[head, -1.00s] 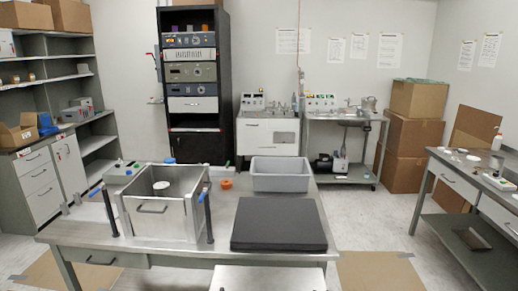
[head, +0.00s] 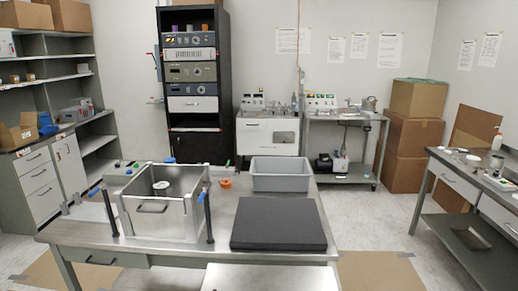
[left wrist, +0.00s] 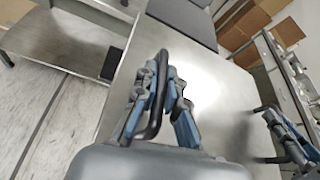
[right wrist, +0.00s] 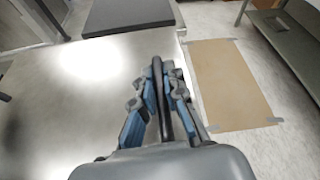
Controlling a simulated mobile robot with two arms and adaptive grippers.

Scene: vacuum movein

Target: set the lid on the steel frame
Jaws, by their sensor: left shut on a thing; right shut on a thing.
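The lid (head: 270,278) is a flat, shiny steel plate at the bottom edge of the head view, in front of the table. In the left wrist view my left gripper (left wrist: 167,78) is shut on a black bar handle of the lid (left wrist: 205,85). My right gripper (right wrist: 163,78) is shut on the other black handle in the right wrist view, with the lid (right wrist: 75,95) beside it. The steel frame (head: 160,222) is an open-topped box on the table, with a white round thing inside. Neither gripper shows in the head view.
Black posts with blue tops (head: 208,218) stand at the frame's front. A black slab (head: 278,224) lies right of it on the table (head: 185,256), with a grey bin (head: 280,176) behind and an orange piece (head: 225,183). Another bench (head: 470,190) stands at the right.

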